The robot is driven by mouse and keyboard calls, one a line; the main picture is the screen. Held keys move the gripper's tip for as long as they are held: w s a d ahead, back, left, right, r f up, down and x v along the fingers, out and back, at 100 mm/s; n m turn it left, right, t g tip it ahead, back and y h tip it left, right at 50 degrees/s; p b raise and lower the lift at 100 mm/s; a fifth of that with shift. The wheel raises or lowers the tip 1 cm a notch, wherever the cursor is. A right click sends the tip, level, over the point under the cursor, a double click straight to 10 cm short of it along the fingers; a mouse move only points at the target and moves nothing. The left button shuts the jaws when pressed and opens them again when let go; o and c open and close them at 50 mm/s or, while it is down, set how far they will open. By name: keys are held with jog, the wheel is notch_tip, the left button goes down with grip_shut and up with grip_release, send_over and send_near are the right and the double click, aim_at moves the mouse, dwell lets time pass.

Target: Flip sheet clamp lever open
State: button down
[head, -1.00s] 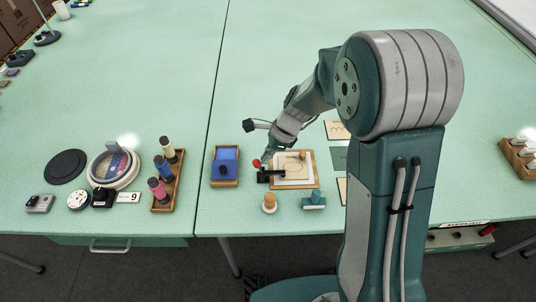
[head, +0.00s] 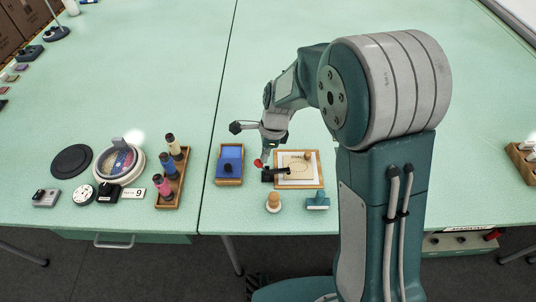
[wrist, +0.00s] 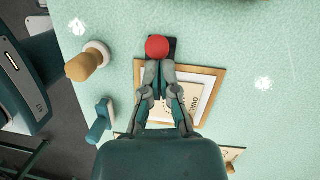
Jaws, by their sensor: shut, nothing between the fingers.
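The sheet clamp is a black block (head: 268,175) at the left edge of a wooden board (head: 321,184) that bears a pale sheet (head: 298,180) with a dotted outline. Its lever ends in a red knob (head: 258,163), at the clamp's upper left in the head view. My gripper (head: 263,158) points down beside the knob. In the wrist view the red knob (wrist: 157,46) lies just beyond my shut fingertips (wrist: 159,66) and hides part of the black clamp (wrist: 172,48). I cannot tell whether the fingertips touch the knob. Nothing is held.
A wooden-handled stamp (head: 273,202) and a teal-handled tool (head: 318,202) stand in front of the board. A wooden tray with a blue pad (head: 230,155) is to its left. A rack of spools (head: 171,180) stands farther left. The table behind is clear.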

jog(key=a+h, duration=0.1)
jog(key=h, duration=0.1)
jog(key=a+f+h, duration=0.1)
jog(key=a+h, duration=0.1)
jog(key=shift+h, duration=0.3)
jog(key=h, duration=0.1)
jog(key=a+f+h, duration=0.1)
jog(key=shift+a+h, duration=0.25)
jog(key=shift+h, duration=0.15)
jog(key=shift+a+f, duration=0.1)
jog(key=shift+a+f, duration=0.15)
jog(key=shift+f, duration=0.05)
